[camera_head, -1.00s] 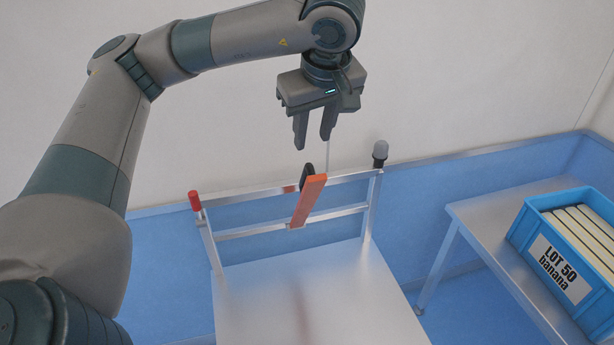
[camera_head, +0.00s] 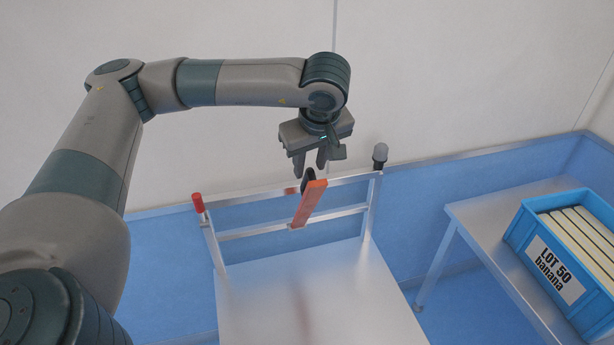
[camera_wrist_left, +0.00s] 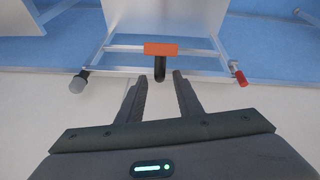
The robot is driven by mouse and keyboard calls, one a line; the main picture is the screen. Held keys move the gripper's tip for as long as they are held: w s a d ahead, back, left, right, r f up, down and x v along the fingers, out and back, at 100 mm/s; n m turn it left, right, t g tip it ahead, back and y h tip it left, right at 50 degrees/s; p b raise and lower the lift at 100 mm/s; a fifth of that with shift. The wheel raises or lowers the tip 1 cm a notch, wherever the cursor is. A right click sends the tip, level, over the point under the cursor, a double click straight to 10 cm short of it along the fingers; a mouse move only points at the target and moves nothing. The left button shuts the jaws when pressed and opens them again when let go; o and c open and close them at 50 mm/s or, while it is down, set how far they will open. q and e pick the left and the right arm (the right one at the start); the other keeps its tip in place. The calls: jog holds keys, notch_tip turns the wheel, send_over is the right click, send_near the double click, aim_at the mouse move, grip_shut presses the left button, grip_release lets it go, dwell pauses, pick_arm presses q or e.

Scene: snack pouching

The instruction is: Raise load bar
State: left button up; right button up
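The load bar is an orange-red flat bar (camera_head: 309,203) with a black grip (camera_head: 307,180) at its upper end, at the middle of a metal frame (camera_head: 250,231) behind a flat metal surface. My left gripper (camera_head: 310,172) points down just above and behind the bar's upper end, in the head view. In the left wrist view the fingers of the left gripper (camera_wrist_left: 161,78) are apart with nothing between them. The black grip (camera_wrist_left: 159,70) lies just beyond the gap between the fingertips, below the orange bar (camera_wrist_left: 175,49). My right gripper is not in view.
The frame has a red cap (camera_head: 197,203) on its left post and a grey knob (camera_head: 380,152) on its right post. A metal table (camera_head: 470,212) at the right bears a blue crate (camera_head: 515,222) labelled LOT 50 banana. The metal surface (camera_head: 320,300) in front is bare.

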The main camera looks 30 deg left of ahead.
aim_at(307, 180)
pick_arm(q)
jog(key=p+x, duration=0.2)
jog(key=x, duration=0.5)
jog(key=shift+w+a+f+p, duration=0.1)
jog(key=shift+a+f+p, duration=0.05)
jog(key=shift+f+p, duration=0.2)
jog(key=shift+w+a+f, duration=0.1)
jog(key=shift+f, duration=0.35)
grip_shut()
